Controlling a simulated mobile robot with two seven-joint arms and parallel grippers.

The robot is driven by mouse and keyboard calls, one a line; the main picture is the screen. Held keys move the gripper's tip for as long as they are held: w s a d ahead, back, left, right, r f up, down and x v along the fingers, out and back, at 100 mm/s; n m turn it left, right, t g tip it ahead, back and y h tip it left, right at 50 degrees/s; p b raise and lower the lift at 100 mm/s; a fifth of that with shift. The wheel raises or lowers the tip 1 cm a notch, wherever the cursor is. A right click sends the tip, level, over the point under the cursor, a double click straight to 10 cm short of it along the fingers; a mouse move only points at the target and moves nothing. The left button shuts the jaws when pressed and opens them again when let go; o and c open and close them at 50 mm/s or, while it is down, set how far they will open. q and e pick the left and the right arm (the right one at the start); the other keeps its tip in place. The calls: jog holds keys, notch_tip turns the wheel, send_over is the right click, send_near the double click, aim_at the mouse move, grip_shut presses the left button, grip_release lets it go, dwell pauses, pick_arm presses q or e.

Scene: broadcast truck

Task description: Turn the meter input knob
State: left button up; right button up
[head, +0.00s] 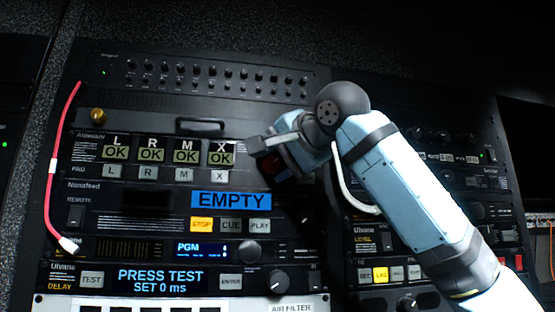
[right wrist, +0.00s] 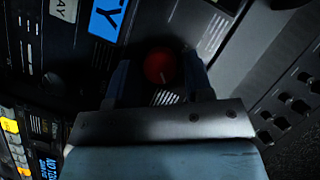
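A round red knob (right wrist: 160,66) with a pale pointer line shows in the right wrist view; I cannot read a label that names it as the meter input knob. In the right wrist view my right gripper (right wrist: 158,80) is open, with one dark finger on each side of the red knob. Small gaps seem to show between the fingers and the knob. My left gripper is not in view.
The rack's L, R, M, X "OK" displays (head: 168,151) and the blue "EMPTY" display (head: 231,200) lie left of the gripper. A black knob (head: 277,282) sits below. A red cable (head: 54,170) hangs at the left. A second rack panel (head: 440,140) stands behind my right arm.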

jog(key=c, duration=0.6)
jog(key=shift+n, duration=0.3)
jog(key=shift+a+r+n+h, duration=0.15)
jog(key=shift+n+h, duration=0.55)
jog(key=n+h, duration=0.1)
jog(key=n, duration=0.1)
jog(key=shift+s+a+n+h, duration=0.1)
jog(key=shift+n+h, duration=0.2)
jog(key=shift+n, duration=0.1)
jog(key=shift+r+n+h, duration=0.1)
jog(key=shift+n+h, duration=0.5)
jog(key=shift+h, duration=0.1)
